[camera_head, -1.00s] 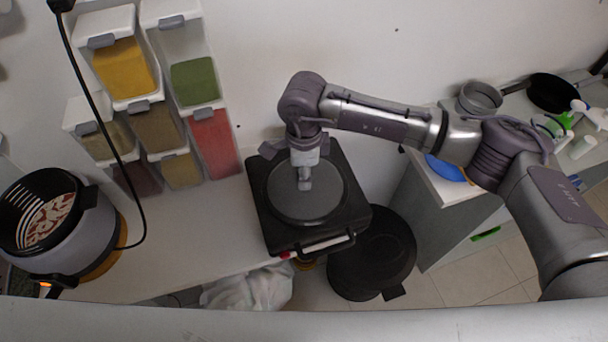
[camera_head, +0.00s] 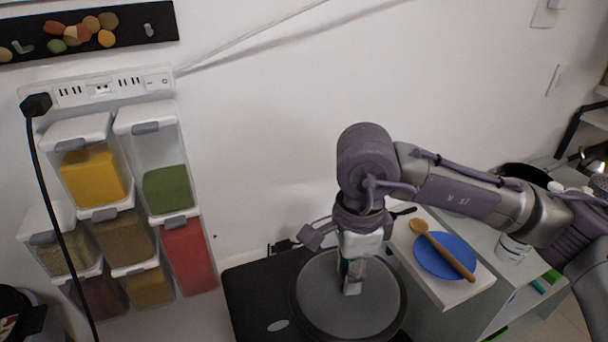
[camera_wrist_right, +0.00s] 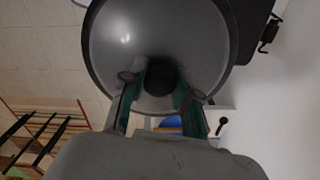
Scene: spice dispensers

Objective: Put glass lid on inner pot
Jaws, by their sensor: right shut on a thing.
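The glass lid (camera_head: 335,306) is a round, grey, see-through disc with a dark rim. My right gripper (camera_head: 352,285) is shut on the lid's knob from above. In the right wrist view the dark knob (camera_wrist_right: 163,80) sits between the two fingers, and the lid (camera_wrist_right: 150,30) fills the upper middle. The lid overlaps the right part of the black cooker top (camera_head: 245,290); its exact height above it is hard to tell. A dark cooker rim (camera_head: 12,305) shows at the lower left edge, mostly cut off. I cannot make out an inner pot. My left gripper is out of view.
Spice dispensers (camera_head: 125,215) stand against the wall at left, below a power strip (camera_head: 100,88) with a hanging black cable. At right a side counter (camera_head: 455,290) holds a blue plate (camera_head: 447,257) and a wooden spoon (camera_head: 440,250).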

